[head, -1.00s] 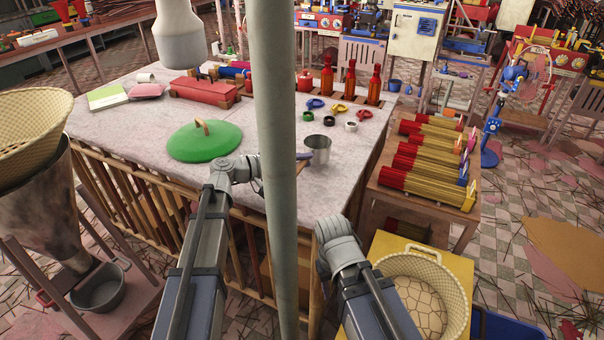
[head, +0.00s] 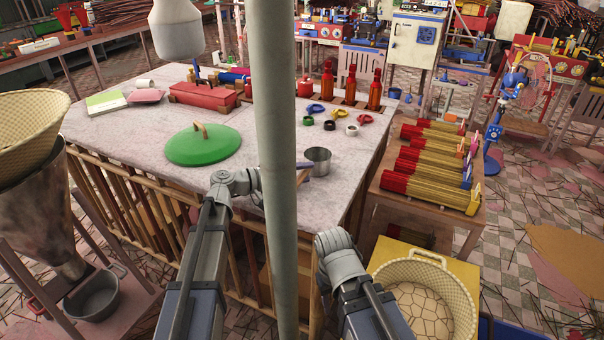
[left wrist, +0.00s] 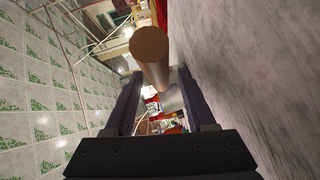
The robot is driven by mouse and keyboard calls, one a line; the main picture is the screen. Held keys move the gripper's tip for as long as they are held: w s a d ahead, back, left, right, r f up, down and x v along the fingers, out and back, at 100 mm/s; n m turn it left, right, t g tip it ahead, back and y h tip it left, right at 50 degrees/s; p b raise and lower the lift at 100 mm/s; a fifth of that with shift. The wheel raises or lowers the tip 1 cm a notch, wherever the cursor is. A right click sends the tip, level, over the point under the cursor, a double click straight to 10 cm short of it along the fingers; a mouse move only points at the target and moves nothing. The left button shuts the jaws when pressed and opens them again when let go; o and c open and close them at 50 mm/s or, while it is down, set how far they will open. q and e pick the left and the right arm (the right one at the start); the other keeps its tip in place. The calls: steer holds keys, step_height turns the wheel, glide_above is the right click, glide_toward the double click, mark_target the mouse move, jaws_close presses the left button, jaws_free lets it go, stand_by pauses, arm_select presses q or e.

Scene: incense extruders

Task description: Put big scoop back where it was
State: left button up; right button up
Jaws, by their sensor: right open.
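The big scoop is a metal cup (head: 318,160) with a tan handle, near the front right edge of the grey table (head: 120,125). My left gripper (head: 304,166) is at its handle, partly hidden by the pole. Whether the cup touches the table I cannot tell. My right gripper (head: 326,280) is low in front of the table, empty, its fingers mostly hidden by the wrist.
A vertical pole (head: 275,150) blocks part of the view. A green lid (head: 203,145) lies left of the scoop. Several coloured rings (head: 330,125) and red bottles (head: 350,86) are behind it. A woven basket (head: 460,290) stands at right. Table around the scoop is clear.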

arm_select(q)
steer(key=shift+r, duration=0.2)
steer(key=p+v, duration=0.2)
steer(key=v, duration=0.9)
steer(key=shift+s+a, duration=0.25)
steer(key=shift+a, duration=0.25)
